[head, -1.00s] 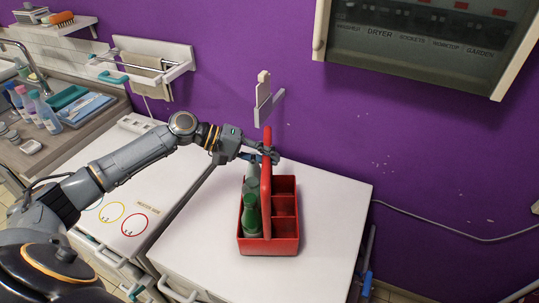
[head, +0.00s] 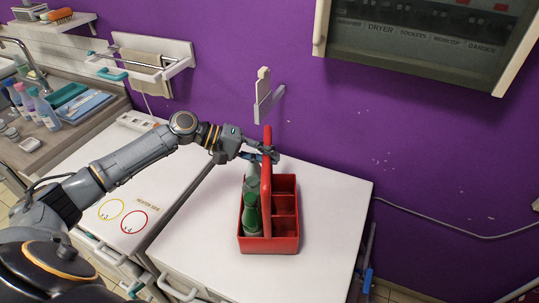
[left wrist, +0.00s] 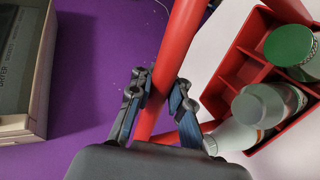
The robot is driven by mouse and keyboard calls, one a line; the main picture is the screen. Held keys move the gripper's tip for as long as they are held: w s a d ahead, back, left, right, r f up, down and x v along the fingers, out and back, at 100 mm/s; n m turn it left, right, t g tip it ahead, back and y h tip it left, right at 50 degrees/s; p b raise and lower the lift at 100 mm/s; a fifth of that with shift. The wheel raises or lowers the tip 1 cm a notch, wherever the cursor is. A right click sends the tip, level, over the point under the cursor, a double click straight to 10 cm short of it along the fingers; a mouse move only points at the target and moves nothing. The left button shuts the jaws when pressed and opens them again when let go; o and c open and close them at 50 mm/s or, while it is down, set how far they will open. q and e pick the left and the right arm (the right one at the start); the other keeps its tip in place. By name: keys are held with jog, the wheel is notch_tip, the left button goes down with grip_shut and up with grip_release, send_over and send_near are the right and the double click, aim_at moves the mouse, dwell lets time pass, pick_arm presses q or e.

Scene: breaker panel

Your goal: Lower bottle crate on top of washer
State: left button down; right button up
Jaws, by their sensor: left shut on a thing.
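The red bottle crate (head: 284,244) is upright on or just above the white top of the washer (head: 330,215); I cannot tell whether it touches. Green and grey bottles (head: 252,218) stand in its left side, and the right compartments look empty. My left gripper (head: 272,157) is at the back end of the crate's raised handle. In the left wrist view my left gripper (left wrist: 160,97) has its fingers on both sides of the red handle bar (left wrist: 178,50), shut on it. The crate's compartments (left wrist: 238,70) show to the right there. My right gripper is not in view.
A white wall hook (head: 265,98) is behind the crate. An open breaker panel (head: 415,40) hangs at upper right. A second white appliance (head: 120,195) with coloured rings stands left. A cable (head: 440,228) runs along the wall.

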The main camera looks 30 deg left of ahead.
pick_arm(q)
jog(key=c, duration=1.2)
grip_release()
jog(key=shift+r, duration=0.1)
jog(key=shift+o, duration=0.2)
jog(key=shift+s+f, duration=0.1)
jog(key=shift+f, duration=0.15)
jog(key=shift+s+a+r, duration=0.1)
jog(key=shift+a+r, duration=0.05)
jog(key=shift+a, duration=0.2)
jog(key=v, duration=1.1)
jog(key=shift+r, duration=0.3)
jog(key=shift+f, duration=0.1)
